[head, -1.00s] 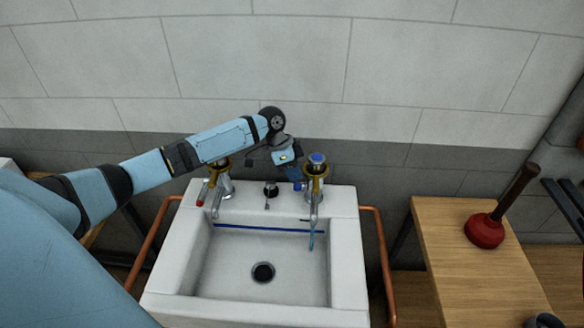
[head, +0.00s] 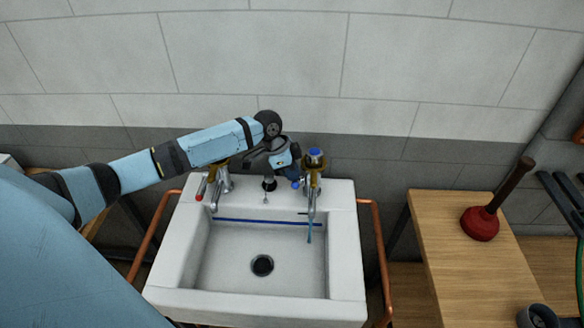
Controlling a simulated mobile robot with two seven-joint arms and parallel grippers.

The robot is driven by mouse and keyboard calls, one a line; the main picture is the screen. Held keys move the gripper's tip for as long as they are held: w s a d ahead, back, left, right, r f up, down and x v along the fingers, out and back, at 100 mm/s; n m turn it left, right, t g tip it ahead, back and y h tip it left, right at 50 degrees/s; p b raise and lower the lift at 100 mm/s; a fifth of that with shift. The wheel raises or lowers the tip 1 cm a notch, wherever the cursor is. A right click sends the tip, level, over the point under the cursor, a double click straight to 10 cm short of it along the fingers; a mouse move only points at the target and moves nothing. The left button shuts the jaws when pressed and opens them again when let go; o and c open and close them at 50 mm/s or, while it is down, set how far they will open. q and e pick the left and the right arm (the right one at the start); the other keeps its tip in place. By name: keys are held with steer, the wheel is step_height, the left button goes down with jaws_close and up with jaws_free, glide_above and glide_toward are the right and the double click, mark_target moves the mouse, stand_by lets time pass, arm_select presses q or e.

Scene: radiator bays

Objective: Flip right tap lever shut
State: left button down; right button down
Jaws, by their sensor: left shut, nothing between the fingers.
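The right tap (head: 314,164) has a blue cap and stands at the back right of the white sink (head: 345,235). A blue lever tip (head: 296,184) shows at its left side, close to my gripper. A thin blue stream of water (head: 309,232) hangs below its spout. My left gripper (head: 294,175) is shut and empty, just left of the right tap at lever height. I cannot tell whether it touches the lever, and its fingertips are partly hidden. The left tap (head: 223,180) has a red-tipped lever (head: 200,193). My right gripper is not in view.
A small chain fitting (head: 269,184) sits between the taps. Copper pipes (head: 377,250) run along the sink's sides. A wooden table (head: 440,225) on the right holds a red plunger (head: 480,224) and a dark cup (head: 537,317). A tiled wall stands behind.

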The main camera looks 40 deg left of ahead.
arm_select(q)
steer(key=s+f+t+y, duration=0.1)
steer(key=s+d+f+t+y+p, duration=0.1)
steer(key=t, duration=0.1)
steer(key=s+f+m+t+y+p, duration=0.1)
steer(key=shift+d+t, duration=0.4)
steer(key=shift+s+d+f+p, duration=0.1)
steer(key=shift+f+p, duration=0.4)
steer(key=shift+p, duration=0.05)
stand_by(0.3)
